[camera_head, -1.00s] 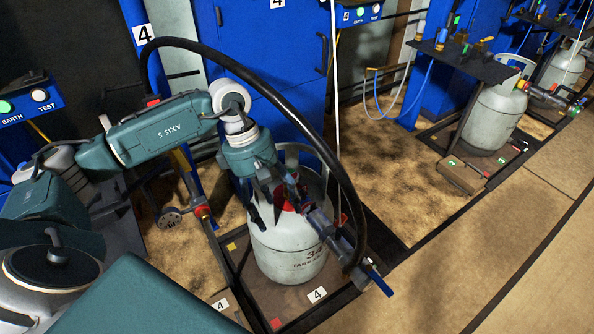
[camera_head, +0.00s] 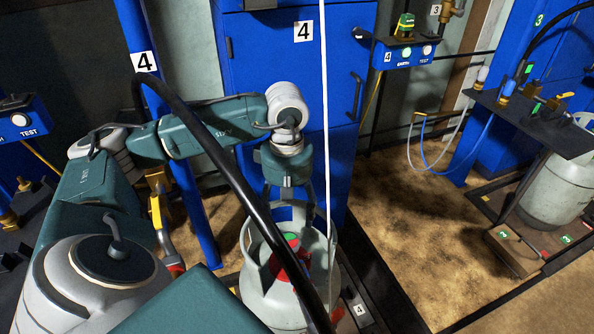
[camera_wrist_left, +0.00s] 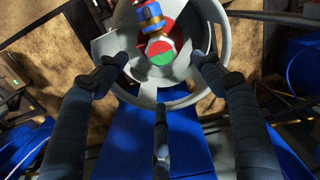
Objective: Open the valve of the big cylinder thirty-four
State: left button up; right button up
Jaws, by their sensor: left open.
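The big grey cylinder (camera_head: 262,298) stands below my left arm, its lower part cut off by the frame; its number is not visible now. Its round collar (camera_wrist_left: 222,45) fills the top of the left wrist view. Inside the collar is the valve, with a red and green disc (camera_wrist_left: 161,53) and a blue and brass fitting (camera_wrist_left: 150,14) beyond it. My left gripper (camera_head: 290,222) points down over the collar, its fingers open and empty. In the wrist view, the left gripper's fingers (camera_wrist_left: 157,70) spread around the disc without visibly closing on it. My right gripper is not in view.
A black hose (camera_head: 232,172) arches in front of the arm and cylinder. A white line (camera_head: 325,110) hangs beside it. A blue cabinet (camera_head: 270,80) marked 4 stands behind. A second cylinder (camera_head: 560,188) stands at the right. Floor between the stations is clear.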

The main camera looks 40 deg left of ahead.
aim_at(290, 241)
pick_arm(q)
notch_tip(290, 241, down, 10)
jog(key=shift+s+f+b, duration=0.1)
jog(key=shift+f+b, duration=0.15)
jog(key=shift+b, duration=0.65)
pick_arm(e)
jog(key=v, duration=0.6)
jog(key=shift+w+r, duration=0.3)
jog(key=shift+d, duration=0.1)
pick_arm(q)
jog(key=c, duration=1.2)
